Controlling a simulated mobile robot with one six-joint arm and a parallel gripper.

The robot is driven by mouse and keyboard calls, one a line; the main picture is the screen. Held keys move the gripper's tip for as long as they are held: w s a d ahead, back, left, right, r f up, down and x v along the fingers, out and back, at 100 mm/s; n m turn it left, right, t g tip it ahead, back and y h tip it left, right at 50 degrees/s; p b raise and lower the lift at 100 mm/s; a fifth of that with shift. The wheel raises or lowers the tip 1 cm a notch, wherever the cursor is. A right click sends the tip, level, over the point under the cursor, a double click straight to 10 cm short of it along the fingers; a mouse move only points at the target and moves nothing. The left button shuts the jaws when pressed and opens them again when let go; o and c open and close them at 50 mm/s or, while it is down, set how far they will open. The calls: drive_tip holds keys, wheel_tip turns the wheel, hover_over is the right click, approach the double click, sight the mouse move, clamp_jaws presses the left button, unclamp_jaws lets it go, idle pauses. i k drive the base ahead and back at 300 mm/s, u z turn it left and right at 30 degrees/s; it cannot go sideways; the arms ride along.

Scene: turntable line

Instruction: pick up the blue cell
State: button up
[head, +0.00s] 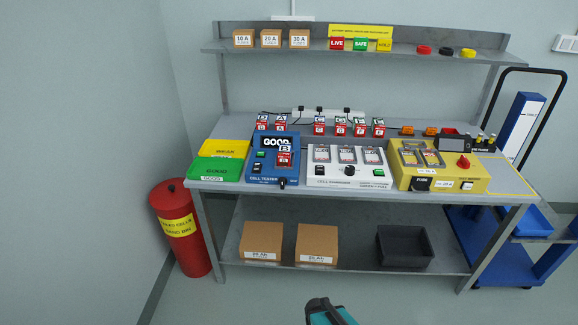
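Several small cells with red lower parts stand in a row along the back of the bench. No single all-blue cell can be made out. A red cell lettered B (285,155) sits in the blue cell tester (262,172), whose screen reads GOOD. My gripper (320,304), dark and teal, shows only partly at the bottom edge, well in front of and below the bench top; its fingers are unclear.
A green GOOD tray (215,170) and yellow tray (224,149) lie at the bench's left. The white charger (349,179) and yellow fuse tester (435,184) fill the front. A red bin (180,245) stands left, a blue cart (512,255) right. The floor in front is clear.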

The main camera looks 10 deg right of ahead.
sight(284, 149)
drive_tip(key=z, duration=0.15)
drive_tip(key=k, duration=0.85)
drive_tip(key=u, duration=1.55)
drive_tip(key=i, duration=2.25)
